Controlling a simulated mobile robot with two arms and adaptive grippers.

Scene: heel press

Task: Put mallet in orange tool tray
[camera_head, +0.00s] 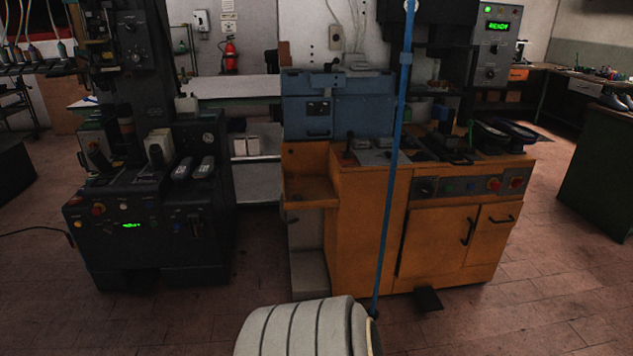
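An orange tray-like shelf (311,191) with raised sides sticks out from the left side of the orange machine; I take it for the orange tool tray. Its visible floor looks empty. I cannot make out a mallet anywhere; the dark items on the machine's top are too small and dim to tell apart. Neither of my grippers is in view.
The orange machine (436,239) stands ahead, with a blue pole (391,200) in front of it and a pedal (428,299) at its foot. A dark machine (150,231) stands at the left. A green bench (597,170) is at the right. The floor between is clear.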

